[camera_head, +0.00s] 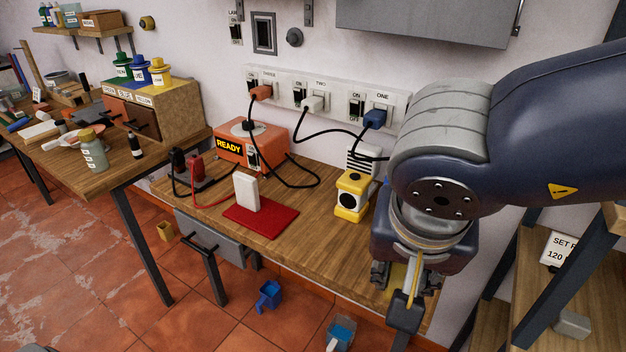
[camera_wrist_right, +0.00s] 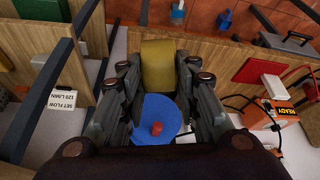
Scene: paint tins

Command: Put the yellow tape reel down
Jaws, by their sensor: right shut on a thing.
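My right gripper (camera_head: 408,285) is over the right end of the wooden bench, pointing down. In the right wrist view my right gripper (camera_wrist_right: 158,72) is shut on the yellow tape reel (camera_wrist_right: 158,62), whose curved yellow side shows between the fingers. The reel is mostly hidden by the gripper in the head view, with a patch of yellow beneath the wrist. I cannot tell whether it touches the bench top (camera_head: 330,252). A blue disc (camera_wrist_right: 145,130) with a red centre shows nearer the palm; its link to the reel is unclear. My left gripper is not in view.
A yellow and white device (camera_head: 352,197) stands left of my right gripper. A red mat (camera_head: 262,222) with a white block (camera_head: 246,192) and an orange READY box (camera_head: 262,140) are farther left. Bare bench lies between the mat and the device. Shelving with a sign stands right.

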